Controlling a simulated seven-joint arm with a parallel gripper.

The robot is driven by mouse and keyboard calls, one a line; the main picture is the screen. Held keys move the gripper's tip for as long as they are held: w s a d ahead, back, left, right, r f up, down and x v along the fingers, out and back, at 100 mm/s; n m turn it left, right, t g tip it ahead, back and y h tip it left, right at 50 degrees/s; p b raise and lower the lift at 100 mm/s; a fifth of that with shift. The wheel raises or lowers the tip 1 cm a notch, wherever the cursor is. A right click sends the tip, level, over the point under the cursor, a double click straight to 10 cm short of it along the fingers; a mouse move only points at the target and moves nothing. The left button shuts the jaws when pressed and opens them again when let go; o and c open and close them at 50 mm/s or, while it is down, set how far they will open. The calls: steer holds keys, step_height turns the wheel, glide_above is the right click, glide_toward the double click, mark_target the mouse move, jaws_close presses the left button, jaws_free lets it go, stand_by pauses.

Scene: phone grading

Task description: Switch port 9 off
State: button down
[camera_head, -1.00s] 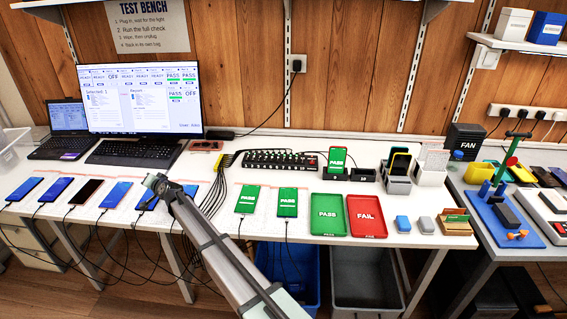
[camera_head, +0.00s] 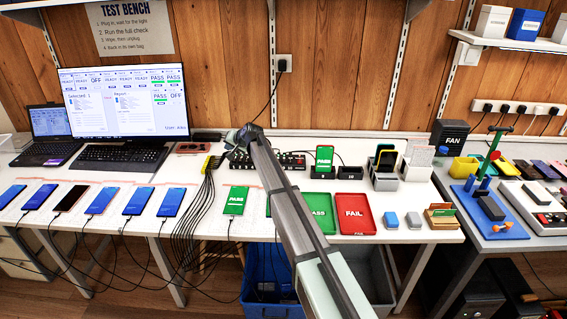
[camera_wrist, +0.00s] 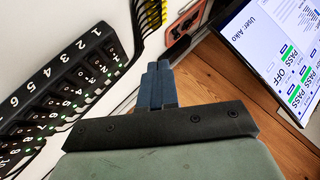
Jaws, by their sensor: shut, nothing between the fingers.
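The port hub (camera_head: 292,160), a black box with rows of switches, lies at the back of the white bench, partly hidden behind my arm. In the wrist view the hub (camera_wrist: 62,92) fills the left side, with white numbers and small green lights. I cannot clearly make out the switch of port 9 there. My gripper (camera_head: 236,138) is over the hub's left end, near the yellow cable plugs. In the wrist view its dark blue fingers (camera_wrist: 157,72) are together and empty, apart from the hub in the picture.
The monitor (camera_head: 125,102) stands left of my gripper and shows READY, PASS and OFF tiles. Black cables (camera_head: 203,200) run from the hub to a row of phones along the front. A green tray (camera_head: 318,212) and a red FAIL tray (camera_head: 354,214) lie right of my arm.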

mark_target(285, 162)
steer(key=w+d+r+h, duration=0.1)
steer(key=w+d, duration=0.1)
steer(key=d, duration=0.9)
steer(key=w+d+r+m+g+h, duration=0.1)
steer(key=w+d+r, duration=0.1)
steer(key=d, duration=1)
steer(key=shift+w+d+h, duration=0.15)
steer(key=shift+w+h, duration=0.15)
steer(key=shift+w, duration=0.1)
steer(key=shift+s+f, duration=0.2)
steer(key=shift+f, duration=1.25)
steer(key=shift+s+f, duration=0.2)
steer(key=shift+f, duration=1.2)
steer(key=shift+s+f, duration=0.2)
steer(key=shift+f, duration=1.25)
steer(key=shift+s+f, duration=0.1)
steer(key=shift+f, duration=0.3)
steer(key=shift+f, duration=0.3)
steer(key=shift+r, duration=0.2)
steer(key=shift+r, duration=0.55)
